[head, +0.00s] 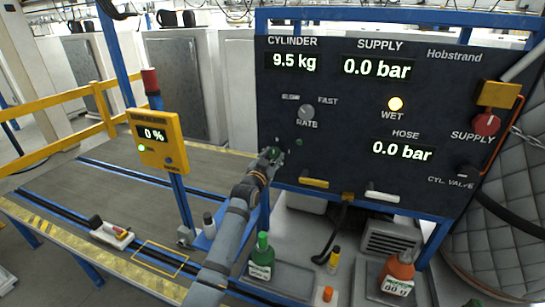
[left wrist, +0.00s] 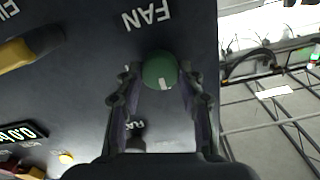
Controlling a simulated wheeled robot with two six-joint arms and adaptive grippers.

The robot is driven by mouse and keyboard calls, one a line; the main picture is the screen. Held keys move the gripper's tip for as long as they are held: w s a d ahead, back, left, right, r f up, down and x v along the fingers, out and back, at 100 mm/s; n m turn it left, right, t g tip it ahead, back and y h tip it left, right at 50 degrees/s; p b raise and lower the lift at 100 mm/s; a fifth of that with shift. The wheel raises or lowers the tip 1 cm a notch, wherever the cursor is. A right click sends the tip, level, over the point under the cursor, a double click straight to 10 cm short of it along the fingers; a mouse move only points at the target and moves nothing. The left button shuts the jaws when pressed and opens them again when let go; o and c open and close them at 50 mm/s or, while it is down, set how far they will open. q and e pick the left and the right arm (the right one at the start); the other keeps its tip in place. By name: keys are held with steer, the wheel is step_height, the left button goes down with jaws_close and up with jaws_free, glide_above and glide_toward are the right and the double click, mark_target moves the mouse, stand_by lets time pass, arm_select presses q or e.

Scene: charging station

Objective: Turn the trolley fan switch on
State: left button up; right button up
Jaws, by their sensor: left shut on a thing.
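The fan switch is a round green knob (left wrist: 159,69) with a white mark, on the dark panel (head: 330,105) below the digital displays. In the left wrist view it sits between my fingertips, close to the white FAN lettering (left wrist: 146,18), which appears upside down. The white mark is on the knob's side nearest my palm. My left gripper (head: 271,154) reaches the panel's lower left part, shut on the knob with a finger on each side. In the head view the gripper mostly hides the knob. My right gripper is not in view.
A grey rate knob (head: 306,112), a lit WET lamp (head: 396,104) and a red supply knob (head: 485,124) are on the panel. Yellow (head: 314,183) and white (head: 382,197) handles lie along its lower edge. A green bottle (head: 262,258) stands below.

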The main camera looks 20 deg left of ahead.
arm_select(q)
steer(key=shift+c, duration=0.8)
steer(key=m+b, duration=0.2)
steer(key=shift+f+m, duration=0.1)
steer(key=shift+m, duration=0.3)
steer(key=m+b, duration=0.2)
steer(key=m, duration=0.3)
steer(key=m+b, duration=0.2)
steer(key=m, duration=0.3)
steer(key=shift+m, duration=0.4)
steer(key=m+b, duration=0.1)
steer(key=m, duration=0.3)
steer(key=shift+m, duration=0.3)
